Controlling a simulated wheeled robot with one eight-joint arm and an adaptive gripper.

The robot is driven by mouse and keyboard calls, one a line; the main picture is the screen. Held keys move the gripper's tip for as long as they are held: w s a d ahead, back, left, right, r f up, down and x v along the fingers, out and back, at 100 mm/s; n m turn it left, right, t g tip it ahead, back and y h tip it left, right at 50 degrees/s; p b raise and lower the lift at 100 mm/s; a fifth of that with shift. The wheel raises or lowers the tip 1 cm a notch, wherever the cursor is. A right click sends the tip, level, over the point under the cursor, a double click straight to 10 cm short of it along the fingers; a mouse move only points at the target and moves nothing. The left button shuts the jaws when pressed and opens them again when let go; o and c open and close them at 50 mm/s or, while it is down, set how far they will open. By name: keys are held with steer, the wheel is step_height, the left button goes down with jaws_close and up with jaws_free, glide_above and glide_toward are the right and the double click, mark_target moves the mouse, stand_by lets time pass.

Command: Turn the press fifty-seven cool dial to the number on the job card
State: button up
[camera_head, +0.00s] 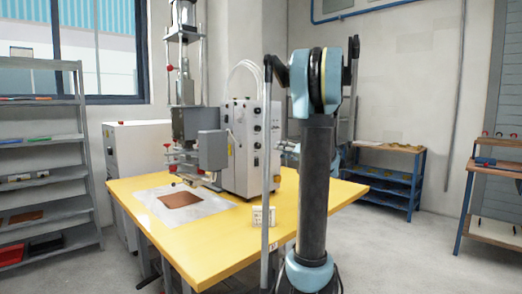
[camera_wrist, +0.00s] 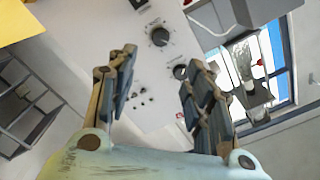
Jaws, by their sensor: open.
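The press's control box (camera_head: 240,160) is a white cabinet with a column of dark dials (camera_head: 256,128) on its right face, on the yellow table. In the wrist view its pale panel (camera_wrist: 155,105) shows a large black dial (camera_wrist: 159,37) and a second dark dial (camera_wrist: 180,72) lower right. I cannot tell which is the cool dial, and no labels are readable. My gripper (camera_wrist: 160,80) is open and empty, its fingers spread in front of the panel. A small white card-like piece (camera_head: 264,217) stands on the table; its writing is too small to read.
The yellow table (camera_head: 225,255) carries the press (camera_head: 188,125) and a brown sheet (camera_head: 180,200) on a pale mat (camera_head: 155,207). A grey shelf (camera_head: 40,180) stands left, a blue rack (camera_head: 385,180) at the back right. The floor right of my arm is clear.

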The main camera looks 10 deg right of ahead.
steer(key=n, duration=0.9)
glide_toward(259, 146)
steer(key=x, duration=0.9)
steer(key=shift+w+d, duration=0.1)
